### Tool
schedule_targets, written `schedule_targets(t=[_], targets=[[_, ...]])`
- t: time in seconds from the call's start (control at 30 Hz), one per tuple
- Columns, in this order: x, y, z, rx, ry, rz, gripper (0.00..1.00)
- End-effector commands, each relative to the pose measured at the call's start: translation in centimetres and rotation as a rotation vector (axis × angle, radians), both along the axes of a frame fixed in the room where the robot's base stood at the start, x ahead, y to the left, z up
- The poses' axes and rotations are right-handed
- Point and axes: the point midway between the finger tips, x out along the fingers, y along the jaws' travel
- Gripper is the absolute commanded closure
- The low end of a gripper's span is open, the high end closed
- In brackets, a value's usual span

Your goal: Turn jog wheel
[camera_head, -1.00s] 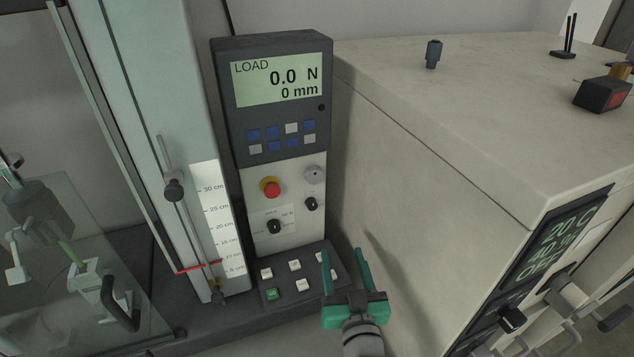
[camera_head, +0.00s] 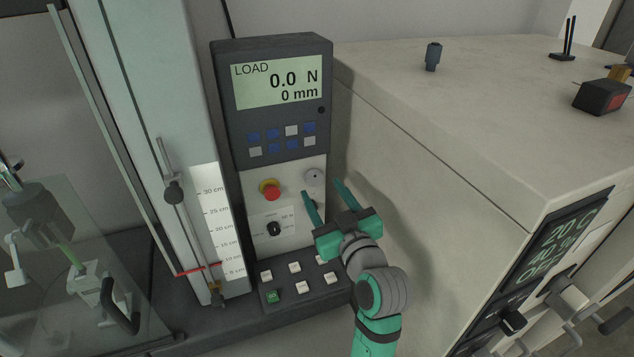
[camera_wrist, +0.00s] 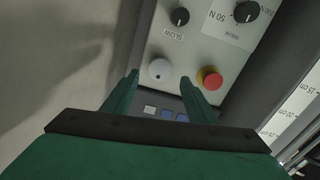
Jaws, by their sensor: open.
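The jog wheel (camera_head: 314,176) is a round light-grey wheel with a small dark dot, on the upper right of the white control panel (camera_head: 287,175). My green gripper (camera_head: 322,187) is open, with its two fingers pointing up toward the panel on either side of the wheel's lower part as seen from the head. In the wrist view the jog wheel (camera_wrist: 160,69) appears between the open fingertips (camera_wrist: 159,76). I see no contact, and the remaining gap is hard to judge. Nothing is held.
A red stop button (camera_head: 271,191) sits beside the wheel. A black knob (camera_wrist: 180,17), labelled SLOW, and a selector knob (camera_head: 274,229) are close by. The display (camera_head: 278,82) reads 0.0 N and 0 mm. A large beige cabinet (camera_head: 430,170) stands close on the right.

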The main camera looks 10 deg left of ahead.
Motion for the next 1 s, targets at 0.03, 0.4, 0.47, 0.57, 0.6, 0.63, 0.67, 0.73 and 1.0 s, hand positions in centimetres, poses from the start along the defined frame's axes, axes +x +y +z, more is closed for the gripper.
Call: schedule_targets(t=[0.03,0.4,0.47,0.57,0.6,0.63,0.67,0.73,1.0], targets=[[0.8,0.6,0.1,0.000,-0.001,0.002,0.47],[4.0,2.7,0.0,0.001,-0.001,0.000,0.47],[4.1,2.8,0.0,0.001,-0.001,-0.001,0.47],[4.2,2.8,0.0,0.001,-0.001,-0.001,0.47],[4.2,2.8,0.0,0.001,-0.001,-0.001,0.47],[4.2,2.8,0.0,0.001,-0.001,-0.001,0.47],[4.2,2.8,0.0,0.001,-0.001,-0.001,0.47],[4.2,2.8,0.0,0.001,-0.001,-0.001,0.50],[4.2,2.8,0.0,0.001,-0.001,-0.001,0.89]])
